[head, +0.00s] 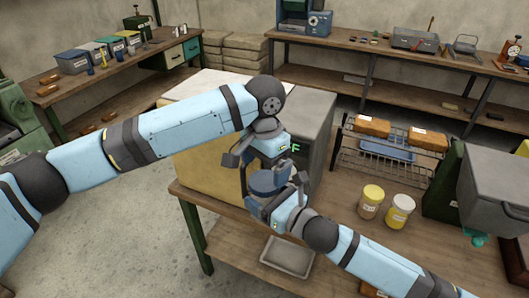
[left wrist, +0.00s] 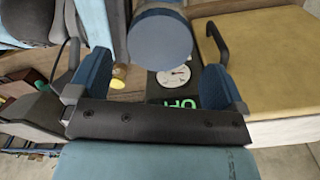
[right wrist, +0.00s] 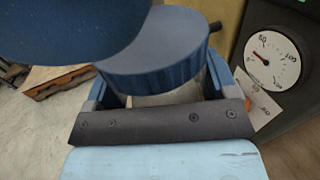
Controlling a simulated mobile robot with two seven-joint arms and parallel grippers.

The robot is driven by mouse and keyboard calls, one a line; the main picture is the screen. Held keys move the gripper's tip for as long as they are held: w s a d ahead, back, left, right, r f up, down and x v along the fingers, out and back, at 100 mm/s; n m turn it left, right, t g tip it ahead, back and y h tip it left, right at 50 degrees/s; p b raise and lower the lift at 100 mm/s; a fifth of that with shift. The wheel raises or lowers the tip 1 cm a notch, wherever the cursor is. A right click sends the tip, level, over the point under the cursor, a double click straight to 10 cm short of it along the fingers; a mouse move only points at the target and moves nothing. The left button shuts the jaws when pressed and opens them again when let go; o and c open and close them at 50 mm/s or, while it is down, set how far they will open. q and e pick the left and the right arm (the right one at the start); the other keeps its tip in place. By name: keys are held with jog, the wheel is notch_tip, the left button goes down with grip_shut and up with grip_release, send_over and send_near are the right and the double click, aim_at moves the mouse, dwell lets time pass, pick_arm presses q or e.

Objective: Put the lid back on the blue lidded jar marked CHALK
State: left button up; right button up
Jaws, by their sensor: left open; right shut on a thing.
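A blue round piece with a ribbed side, which looks like the lid (head: 268,184), is at my right gripper (head: 274,190). In the right wrist view the lid (right wrist: 160,62) sits between the fingers of the shut right gripper (right wrist: 160,95). A larger dark blue rounded shape (right wrist: 70,28) covers its upper left; I cannot tell what it is. My left gripper (head: 258,160) is open just above. In the left wrist view a flat blue round face (left wrist: 160,42) lies between its spread fingers (left wrist: 155,80), apart from both. I see no CHALK marking.
A dark box with a dial (right wrist: 271,57) and a green display (head: 295,148) stands close behind the grippers.

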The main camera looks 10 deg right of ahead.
aim_at(264, 180)
pick_arm(q)
jog(key=shift+f, duration=2)
jog(key=shift+c, duration=0.2)
jog(key=c, duration=0.9)
jog(key=o, duration=1)
